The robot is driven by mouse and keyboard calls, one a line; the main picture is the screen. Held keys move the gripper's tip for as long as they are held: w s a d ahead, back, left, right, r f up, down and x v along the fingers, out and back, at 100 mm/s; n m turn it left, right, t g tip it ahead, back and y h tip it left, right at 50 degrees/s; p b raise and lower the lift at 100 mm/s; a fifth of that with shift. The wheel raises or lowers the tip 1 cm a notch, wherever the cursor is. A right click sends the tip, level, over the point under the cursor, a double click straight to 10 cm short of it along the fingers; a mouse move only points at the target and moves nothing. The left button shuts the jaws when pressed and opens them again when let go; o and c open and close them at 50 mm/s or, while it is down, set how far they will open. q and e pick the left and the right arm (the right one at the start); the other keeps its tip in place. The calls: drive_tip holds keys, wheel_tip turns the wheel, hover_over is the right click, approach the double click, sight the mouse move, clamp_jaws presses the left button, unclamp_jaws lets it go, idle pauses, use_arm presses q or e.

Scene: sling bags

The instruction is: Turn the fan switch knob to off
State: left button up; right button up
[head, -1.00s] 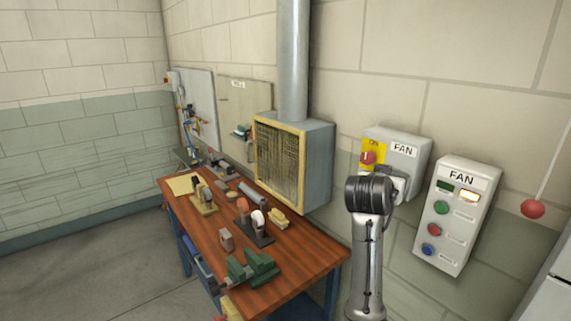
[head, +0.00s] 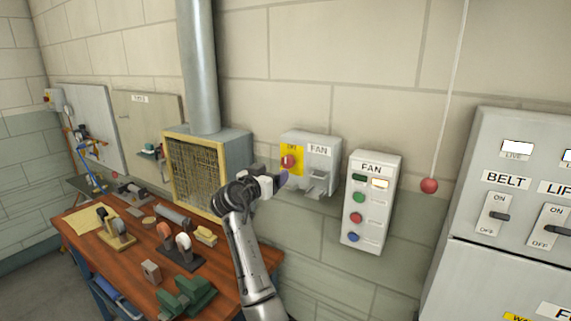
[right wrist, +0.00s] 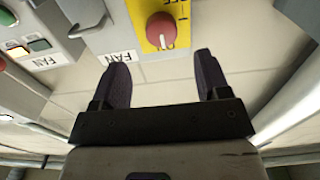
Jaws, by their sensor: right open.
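The fan switch knob (head: 288,161) is red and round, on a yellow plate at the left of a grey FAN box (head: 322,158) on the wall. In the right wrist view the knob (right wrist: 160,30) appears upside down, with a pale mark pointing to the picture's bottom, near partly hidden letters that look like ON. My right gripper (head: 280,178) is just below and left of the knob in the head view. In the right wrist view my right gripper (right wrist: 162,60) is open and empty, its dark fingers apart, with the knob beyond and between the tips. My left gripper is out of view.
A FAN button panel (head: 370,200) with a lit lamp is right of the box. A red ball (head: 429,186) hangs on a cord. A grey BELT cabinet (head: 515,190) stands at right. A workbench (head: 130,262) with several tools and a yellow-framed filter box (head: 195,170) are at left.

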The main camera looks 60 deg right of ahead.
sight(286, 164)
drive_tip(key=d, duration=0.8)
drive_tip(key=shift+w+d+p, duration=0.1)
drive_tip(key=shift+w+p, duration=0.05)
drive_tip(key=shift+p, duration=0.25)
drive_tip(key=c, duration=0.9)
